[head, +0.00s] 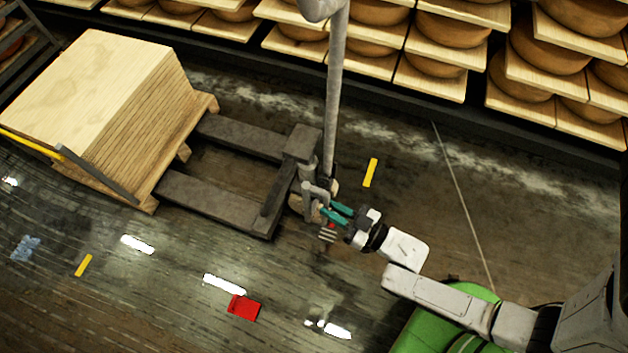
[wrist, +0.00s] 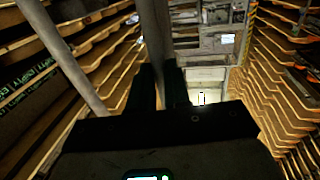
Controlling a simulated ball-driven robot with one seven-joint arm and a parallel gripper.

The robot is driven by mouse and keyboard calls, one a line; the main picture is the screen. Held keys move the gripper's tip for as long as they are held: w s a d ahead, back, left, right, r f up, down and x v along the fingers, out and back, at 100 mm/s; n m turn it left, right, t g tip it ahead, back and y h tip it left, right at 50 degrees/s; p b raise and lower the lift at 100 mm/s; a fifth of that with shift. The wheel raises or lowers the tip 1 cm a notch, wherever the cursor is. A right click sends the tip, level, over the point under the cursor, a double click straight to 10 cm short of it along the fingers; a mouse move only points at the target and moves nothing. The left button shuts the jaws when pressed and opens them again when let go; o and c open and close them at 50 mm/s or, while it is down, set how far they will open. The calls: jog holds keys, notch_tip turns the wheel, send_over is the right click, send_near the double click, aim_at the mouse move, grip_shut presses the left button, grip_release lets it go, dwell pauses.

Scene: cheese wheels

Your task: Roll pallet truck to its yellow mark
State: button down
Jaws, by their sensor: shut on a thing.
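The grey pallet truck (head: 225,136) stands on the dark floor, left of centre in the head view. Its forks reach left under a wooden pallet (head: 208,104), and its tall handle (head: 337,90) rises out of the top of the picture. My gripper (head: 327,209), with teal fingers, is at the truck's front end, low beside the handle's foot. It is shut on a part of the truck. In the wrist view a grey bar (wrist: 155,35) runs up between the dark fingers. One yellow mark (head: 370,172) lies right of the handle, another (head: 83,265) at lower left.
A stack of wooden boards (head: 90,85) sits on the pallet. Shelves of cheese wheels (head: 455,30) line the back. A red flat object (head: 243,307) and a blue patch (head: 25,248) lie on the floor. The floor right of the truck is open.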

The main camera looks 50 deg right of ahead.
jog(key=shift+s+d+f, duration=0.2)
jog(key=shift+s+d, duration=0.3)
jog(key=shift+d, duration=0.05)
jog(key=c, duration=1.1)
grip_release()
jog(key=shift+c, duration=0.2)
jog(key=shift+r, duration=0.1)
jog(key=s+d, duration=0.1)
jog(key=s, duration=0.9)
jog(key=shift+s, duration=0.35)
jog(key=shift+d, duration=0.1)
